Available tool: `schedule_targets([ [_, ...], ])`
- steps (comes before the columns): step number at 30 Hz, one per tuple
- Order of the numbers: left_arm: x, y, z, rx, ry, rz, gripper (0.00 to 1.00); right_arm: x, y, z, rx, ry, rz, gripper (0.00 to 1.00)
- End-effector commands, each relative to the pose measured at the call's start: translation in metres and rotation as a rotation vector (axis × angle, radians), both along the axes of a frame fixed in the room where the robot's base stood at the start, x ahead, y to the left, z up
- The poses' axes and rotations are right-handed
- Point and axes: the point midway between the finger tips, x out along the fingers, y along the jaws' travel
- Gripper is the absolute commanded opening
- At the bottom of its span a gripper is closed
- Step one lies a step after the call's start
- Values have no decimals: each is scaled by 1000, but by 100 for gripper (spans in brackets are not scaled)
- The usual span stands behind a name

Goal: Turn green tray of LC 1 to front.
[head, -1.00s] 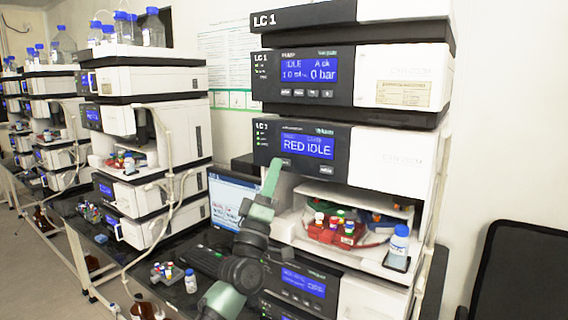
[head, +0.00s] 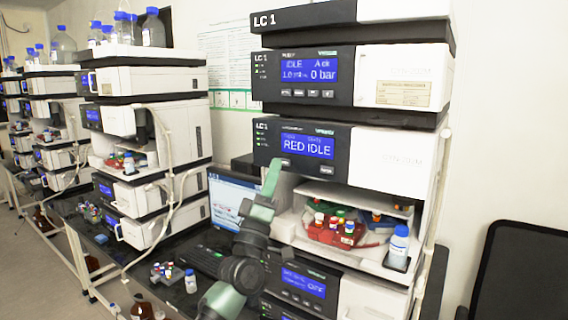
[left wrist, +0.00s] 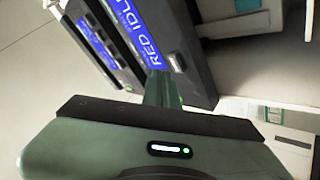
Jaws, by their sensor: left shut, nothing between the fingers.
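The LC 1 sampler module (head: 395,160) has a dark front panel with a blue screen (head: 307,144) reading "RED IDLE". The screen also shows in the left wrist view (left wrist: 140,35). In the open bay below, a red tray (head: 322,234) with several capped vials faces the front. My right gripper is not in view.
A blue-capped bottle (head: 398,245) stands at the bay's right front. A laptop (head: 232,194) and a small rack of vials (head: 162,272) are on the dark bench to the left. More instrument stacks (head: 150,130) stand further left. A black chair (head: 520,265) is at the right.

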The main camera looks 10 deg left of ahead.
Motion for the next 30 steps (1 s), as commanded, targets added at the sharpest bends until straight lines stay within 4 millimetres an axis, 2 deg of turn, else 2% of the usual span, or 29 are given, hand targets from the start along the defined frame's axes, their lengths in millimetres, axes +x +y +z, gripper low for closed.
schedule_targets([
  [30,8,-3,0,0,0,0,0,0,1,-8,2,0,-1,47],
])
